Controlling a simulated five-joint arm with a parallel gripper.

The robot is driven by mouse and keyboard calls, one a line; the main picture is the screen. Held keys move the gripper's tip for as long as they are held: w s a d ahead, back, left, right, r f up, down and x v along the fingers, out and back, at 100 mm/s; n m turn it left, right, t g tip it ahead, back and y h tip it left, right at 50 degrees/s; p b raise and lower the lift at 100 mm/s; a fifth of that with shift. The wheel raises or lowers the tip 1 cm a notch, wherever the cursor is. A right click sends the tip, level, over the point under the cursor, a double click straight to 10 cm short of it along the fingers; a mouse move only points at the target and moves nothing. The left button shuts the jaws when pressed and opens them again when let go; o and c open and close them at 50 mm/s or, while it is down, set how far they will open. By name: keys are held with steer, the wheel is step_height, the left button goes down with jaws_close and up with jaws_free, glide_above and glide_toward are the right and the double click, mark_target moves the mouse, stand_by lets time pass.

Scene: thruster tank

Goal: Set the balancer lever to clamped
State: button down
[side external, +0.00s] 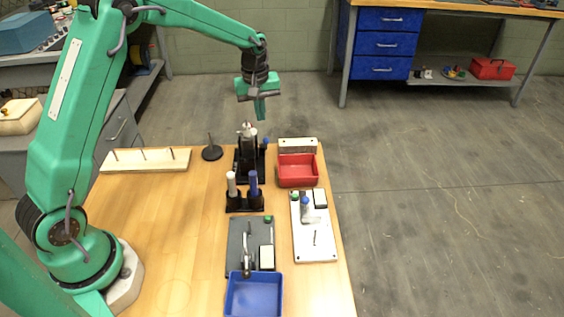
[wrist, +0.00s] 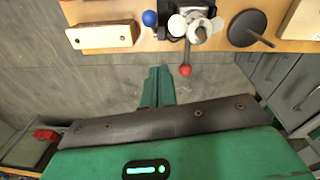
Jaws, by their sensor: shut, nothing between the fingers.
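A black-based device (side external: 243,167) with a metal body stands near the far edge of the bench. In the wrist view it shows a metal cylinder (wrist: 200,33), a blue knob (wrist: 150,18), a white knob (wrist: 177,25) and a dark lever with a red ball (wrist: 185,70) sticking out past the bench edge. I take this to be the balancer lever; no clamped marking is readable. My gripper (side external: 261,109) is shut and empty, pointing down above and beyond the device. Its green fingers (wrist: 157,88) are beside the red ball, apart from it in the picture.
A red bin (side external: 297,172) and a pale block (side external: 297,145) stand right of the device. A round dark base with a rod (side external: 211,152) stands left. Nearer are a two-post holder (side external: 245,202), a white plate (side external: 325,245), a dark plate (side external: 236,238) and a blue bin (side external: 254,298).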

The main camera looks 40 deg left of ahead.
step_height(320, 180, up, 9)
glide_above(266, 144)
steer(key=a, duration=0.2)
steer(key=shift+s+a, duration=0.1)
steer(key=shift+s, duration=0.15)
steer(key=shift+w, duration=0.1)
steer(key=w+r+m+g, duration=0.1)
steer(key=w+m+g, duration=0.1)
steer(key=w, duration=0.4)
steer(key=shift+r+m, duration=0.25)
steer(key=shift+m, duration=0.55)
steer(key=shift+w, duration=0.1)
steer(key=shift+f, duration=0.1)
steer(key=s+d+f, duration=0.1)
steer(key=s+f, duration=0.2)
steer(key=f, duration=0.9)
steer(key=shift+s+f, duration=0.2)
steer(key=shift+s, duration=0.15)
